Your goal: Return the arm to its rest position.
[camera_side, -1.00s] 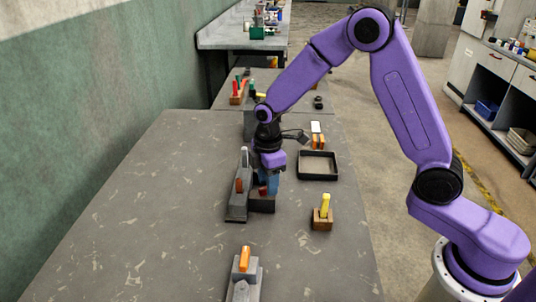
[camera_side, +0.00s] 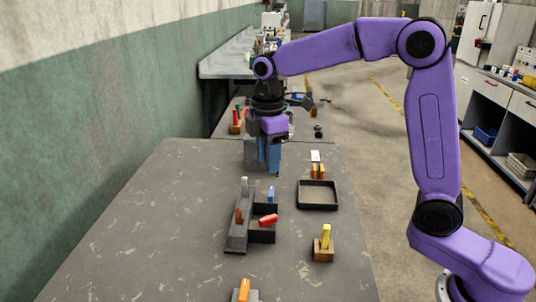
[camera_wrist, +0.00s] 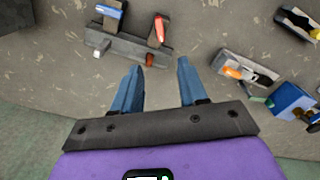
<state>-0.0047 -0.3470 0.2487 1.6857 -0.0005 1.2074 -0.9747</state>
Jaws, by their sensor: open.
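My gripper (camera_side: 269,168) hangs fingers-down in the side view, raised above and behind the grey fixture (camera_side: 236,234). In the wrist view my gripper (camera_wrist: 158,68) shows two blue fingers spread apart with nothing between them. The fixture has a brown piece (camera_side: 239,216) on it and dark compartments at its right side. A red piece (camera_side: 268,220) lies tilted there, and a blue piece (camera_side: 271,194) stands just behind it. In the wrist view the red piece (camera_wrist: 160,29) and blue piece (camera_wrist: 111,12) lie beyond the fingertips, clear of them.
An empty black tray (camera_side: 301,205) lies right of the fixture. A wooden block (camera_side: 321,254) with a yellow piece (camera_side: 326,234) stands in front of it. An orange block (camera_side: 318,172) sits behind the tray. Another fixture with an orange piece (camera_side: 244,289) is at the front. Left tabletop is clear.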

